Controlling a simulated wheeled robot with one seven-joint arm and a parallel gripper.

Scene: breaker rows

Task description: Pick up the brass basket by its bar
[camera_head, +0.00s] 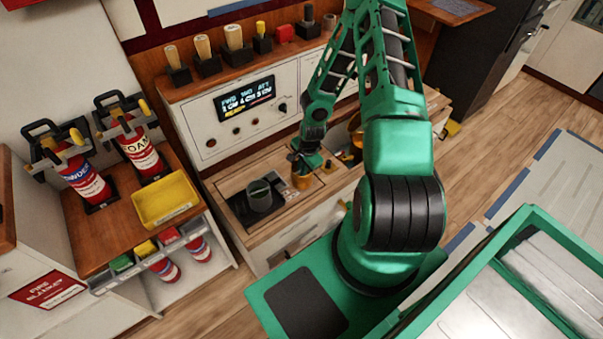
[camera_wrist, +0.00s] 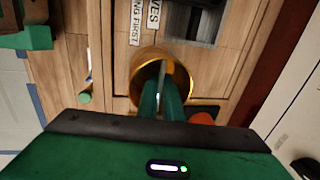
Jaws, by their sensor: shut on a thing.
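The brass basket (camera_head: 302,182) is a small round golden vessel at the wooden counter. In the wrist view its golden rim (camera_wrist: 139,65) makes a ring, with a thin upright bar (camera_wrist: 161,73) inside it. My gripper (camera_head: 303,164) is above the basket in the head view. In the wrist view its green fingers (camera_wrist: 160,98) are close together on the bar, inside the ring. The near part of the rim is hidden by the fingers. I cannot tell whether the basket is clear of the counter.
A grey pot (camera_head: 260,196) stands on a dark plate left of the basket. A console with a lit display (camera_head: 246,98) rises behind. Another brass vessel (camera_head: 355,124) is partly hidden by my arm. A yellow tray (camera_head: 165,198) and extinguishers (camera_head: 139,150) are at the left.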

